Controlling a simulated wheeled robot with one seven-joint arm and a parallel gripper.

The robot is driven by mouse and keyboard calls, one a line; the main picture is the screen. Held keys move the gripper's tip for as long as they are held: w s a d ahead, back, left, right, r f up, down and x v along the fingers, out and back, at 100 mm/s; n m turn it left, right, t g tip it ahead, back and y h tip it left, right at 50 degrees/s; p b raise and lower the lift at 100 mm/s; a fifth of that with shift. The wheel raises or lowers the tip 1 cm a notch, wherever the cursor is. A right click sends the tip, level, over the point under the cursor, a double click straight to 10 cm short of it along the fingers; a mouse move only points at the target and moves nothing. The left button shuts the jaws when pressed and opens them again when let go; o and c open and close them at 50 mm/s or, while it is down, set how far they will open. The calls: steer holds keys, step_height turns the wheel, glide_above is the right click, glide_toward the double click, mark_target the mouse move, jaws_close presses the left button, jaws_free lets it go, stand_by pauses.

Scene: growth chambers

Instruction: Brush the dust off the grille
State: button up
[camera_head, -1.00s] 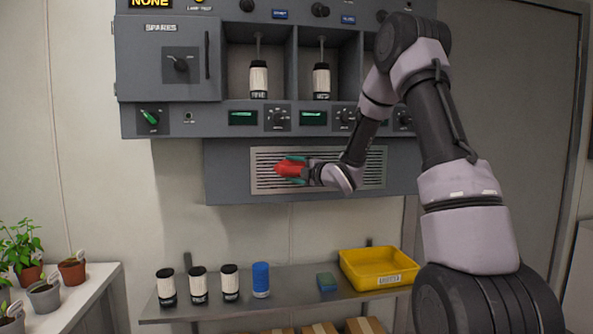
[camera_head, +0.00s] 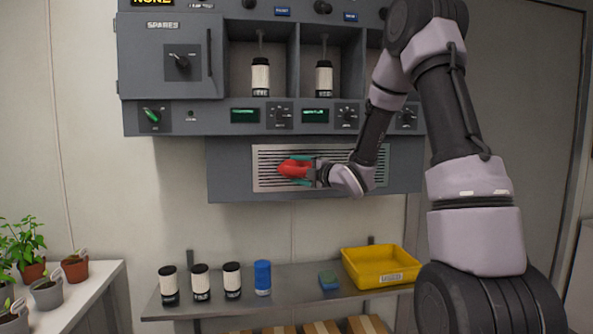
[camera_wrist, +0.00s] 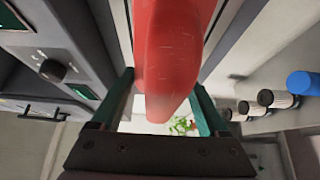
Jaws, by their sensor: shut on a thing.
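The grille (camera_head: 262,178) is a pale slotted metal panel under the grey cabinet. My gripper (camera_head: 297,169) is at the left part of the grille, in front of its slots. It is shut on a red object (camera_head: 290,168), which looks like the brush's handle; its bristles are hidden. In the wrist view the red object (camera_wrist: 168,60) fills the space between the teal fingers. I cannot tell from here whether the brush touches the grille. Dust on the slots is too small to make out.
The grey cabinet (camera_head: 190,118) with knobs overhangs the grille. Below, a shelf (camera_head: 300,292) holds dark-and-white canisters (camera_head: 201,284), a blue canister (camera_head: 262,278), a green-blue sponge (camera_head: 328,280) and a yellow tray (camera_head: 380,268). Potted plants (camera_head: 48,292) stand at the lower left.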

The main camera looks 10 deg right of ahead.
mark_target(302, 171)
steer(key=shift+s, duration=1.5)
